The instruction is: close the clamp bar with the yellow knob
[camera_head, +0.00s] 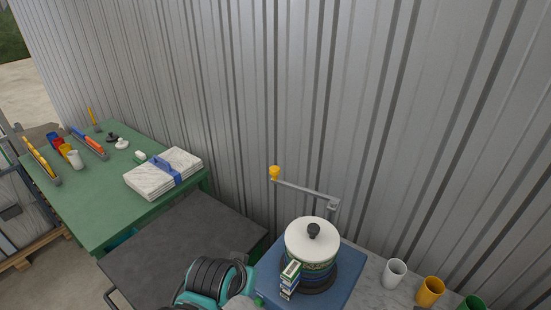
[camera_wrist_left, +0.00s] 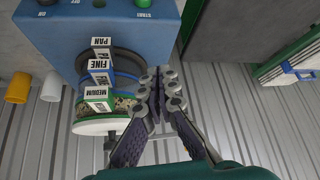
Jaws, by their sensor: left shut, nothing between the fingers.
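The clamp bar (camera_head: 306,190) stands raised to the left from the top of a grey post (camera_head: 332,215) behind the sieve stack. Its yellow knob (camera_head: 275,172) is at the bar's far left end, in front of the metal wall. The stack has a white lid (camera_head: 311,240) with a black knob (camera_head: 313,229), and sits on a blue base (camera_head: 346,272). My left arm shows at the bottom of the head view, left of the base. In the left wrist view my left gripper (camera_wrist_left: 161,82) is shut and empty, beside the stack (camera_wrist_left: 130,87).
A dark grey table (camera_head: 180,245) is left of the base. A green table (camera_head: 95,200) beyond it holds a bundled stack of sheets (camera_head: 150,178), cups and tools. White (camera_head: 395,272), orange (camera_head: 430,291) and green (camera_head: 471,302) cups stand right of the base. The corrugated wall is close behind.

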